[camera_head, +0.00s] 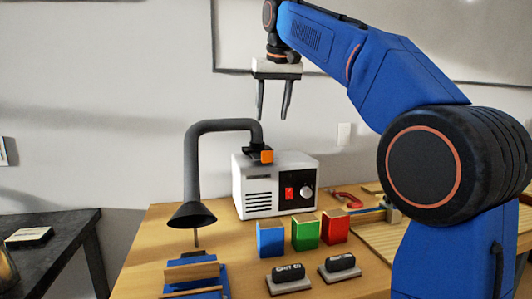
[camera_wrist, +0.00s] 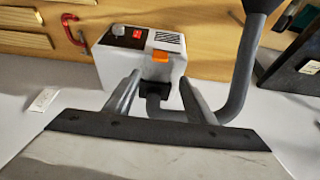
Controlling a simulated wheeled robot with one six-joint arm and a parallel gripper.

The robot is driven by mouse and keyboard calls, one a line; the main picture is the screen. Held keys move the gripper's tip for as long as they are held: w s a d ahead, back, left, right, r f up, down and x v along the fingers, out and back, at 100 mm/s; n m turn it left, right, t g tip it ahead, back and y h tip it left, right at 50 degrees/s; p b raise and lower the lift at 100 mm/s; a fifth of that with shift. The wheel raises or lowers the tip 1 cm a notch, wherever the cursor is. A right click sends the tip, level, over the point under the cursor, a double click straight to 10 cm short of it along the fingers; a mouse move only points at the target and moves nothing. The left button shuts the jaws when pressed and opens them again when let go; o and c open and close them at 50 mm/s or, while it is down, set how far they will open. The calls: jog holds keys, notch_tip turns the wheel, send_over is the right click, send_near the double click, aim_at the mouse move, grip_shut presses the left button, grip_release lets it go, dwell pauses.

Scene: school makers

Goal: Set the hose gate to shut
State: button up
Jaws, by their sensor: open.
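The hose gate shows as an orange tab (camera_head: 267,156) on a dark collar, where the grey hose (camera_head: 188,150) meets the top of the white extractor box (camera_head: 258,185). In the wrist view the orange tab (camera_wrist: 161,56) lies between and beyond my fingertips. My gripper (camera_head: 273,114) is open and empty, pointing down above the collar, apart from it. I cannot tell the gate's setting from its tab. The box front (camera_wrist: 130,50) has a red switch (camera_head: 289,194) and a round knob (camera_head: 307,192).
The hose's funnel (camera_head: 192,215) hangs at the left. A red clamp (camera_head: 347,200) lies right of the box. A dark table (camera_head: 50,235) is at left.

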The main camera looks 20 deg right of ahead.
aim_at(267, 152)
jog(key=x, duration=1.5)
jog(key=shift+r, duration=0.1)
grip_shut()
jog(key=shift+w, duration=3.2)
jog(key=shift+r, duration=0.1)
grip_release()
jog(key=shift+w, duration=0.1)
jog(key=v, duration=1.7)
jog(key=shift+s, duration=0.25)
